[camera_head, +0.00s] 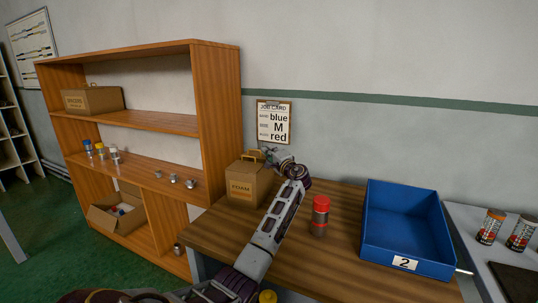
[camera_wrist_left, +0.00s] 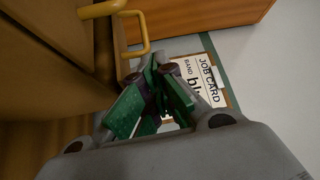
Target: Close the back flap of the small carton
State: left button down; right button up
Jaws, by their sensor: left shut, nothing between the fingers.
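The small carton (camera_head: 248,186) stands upright at the left end of the wooden table, with a printed label on its front. A yellow loop (camera_head: 252,155) shows at its top; in the left wrist view the yellow loop (camera_wrist_left: 145,40) is close in front of me. My left gripper (camera_head: 266,153) is shut and empty, near the carton's back right top corner. In the left wrist view its green fingers (camera_wrist_left: 160,75) are beside the brown carton wall (camera_wrist_left: 45,75). I cannot clearly make out the back flap or its angle. My right gripper is out of view.
A wooden shelf unit (camera_head: 217,120) stands left of the table. A job card (camera_head: 273,122) hangs on the wall behind. A red-capped jar (camera_head: 320,215) and a blue bin (camera_head: 370,232) stand on the table (camera_head: 300,265) to the right. My left arm reaches over the table in front.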

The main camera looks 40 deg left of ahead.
pick_arm(q)
notch_tip(320, 180, up, 9)
dwell(0.5)
